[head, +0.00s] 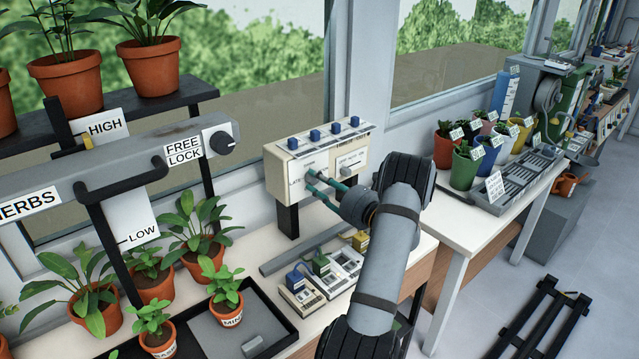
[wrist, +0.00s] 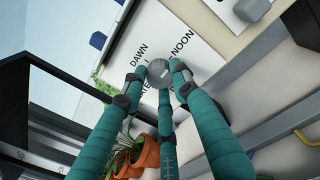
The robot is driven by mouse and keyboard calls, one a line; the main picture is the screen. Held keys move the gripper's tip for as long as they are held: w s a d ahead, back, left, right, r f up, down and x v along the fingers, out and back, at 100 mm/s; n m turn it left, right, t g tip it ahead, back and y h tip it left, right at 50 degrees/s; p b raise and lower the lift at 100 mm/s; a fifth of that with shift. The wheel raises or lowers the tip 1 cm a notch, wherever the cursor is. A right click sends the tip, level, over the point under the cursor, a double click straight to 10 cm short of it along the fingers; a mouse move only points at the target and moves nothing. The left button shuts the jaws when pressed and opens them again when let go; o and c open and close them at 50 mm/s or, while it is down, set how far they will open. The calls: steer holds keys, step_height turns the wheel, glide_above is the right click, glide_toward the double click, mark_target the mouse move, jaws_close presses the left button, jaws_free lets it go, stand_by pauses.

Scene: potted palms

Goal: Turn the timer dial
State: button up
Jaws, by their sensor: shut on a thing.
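The timer box (head: 283,172), cream with a white label panel, stands on a dark post at the window. Its grey round dial (wrist: 158,72) shows in the wrist view, with DAWN and NOON printed around it. My gripper (wrist: 155,80) has teal fingers, shut around the dial with the tips at its sides. In the head view my gripper (head: 312,184) reaches the left panel of the box from the right. The fingers hide part of the dial and some lettering. A second grey knob (wrist: 252,9) sits on the other panel.
Several blue knobs (head: 315,135) line the top of the box. Small devices (head: 302,297) stand on the bench below. A rack with a FREE LOCK knob (head: 222,143) and potted plants (head: 226,299) are at left. Coloured pots (head: 465,168) stand at right, beyond my arm.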

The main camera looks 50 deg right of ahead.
steer(key=shift+f+m, duration=0.1)
steer(key=shift+m, duration=0.2)
steer(key=shift+c, duration=0.5)
steer(key=m+p, duration=0.2)
steer(key=m, duration=0.1)
steer(key=shift+a+m, duration=0.1)
steer(key=shift+m, duration=0.2)
steer(key=m+p, duration=0.2)
steer(key=m, duration=0.2)
steer(key=shift+m+p, duration=0.3)
steer(key=shift+m, duration=0.1)
steer(key=m+p, duration=0.2)
steer(key=m, duration=0.2)
steer(key=shift+a+m, duration=0.15)
steer(key=shift+m, duration=0.15)
steer(key=m+p, duration=0.1)
steer(key=m, duration=0.3)
steer(key=shift+f+t+h+p, duration=0.1)
steer(key=shift+t+h+p, duration=0.2)
steer(key=shift+h+p, duration=0.1)
steer(key=shift+w+m, duration=0.1)
steer(key=shift+m, duration=0.4)
